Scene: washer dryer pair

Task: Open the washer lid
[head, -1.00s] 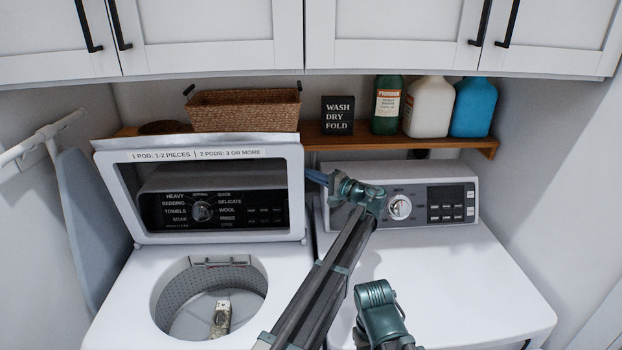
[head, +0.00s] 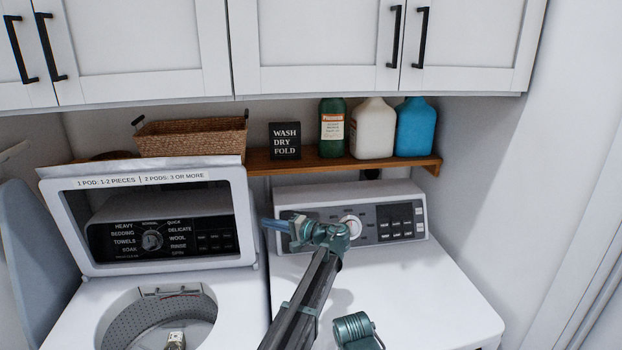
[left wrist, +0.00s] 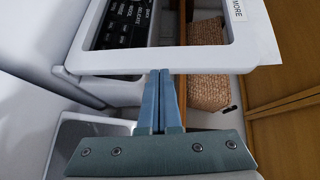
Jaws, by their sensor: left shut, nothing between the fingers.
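The washer lid (head: 252,222) stands raised, with its window showing the washer's control panel (head: 160,238) behind it. The washer drum (head: 160,318) is uncovered below, with an item (head: 176,340) inside. My left gripper (head: 265,222) is shut and empty, just right of the lid's right edge and in front of the dryer's panel. In the left wrist view, the closed blue fingers (left wrist: 157,75) point at the lid frame (left wrist: 150,61); I cannot tell whether they touch it. My right gripper is not in view.
The dryer (head: 420,290) stands to the right with a clear top. A wooden shelf (head: 345,165) behind holds a wicker basket (head: 190,137), a sign (head: 285,141) and several bottles. White cabinets (head: 315,45) hang above. An ironing board (head: 35,245) leans at the left.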

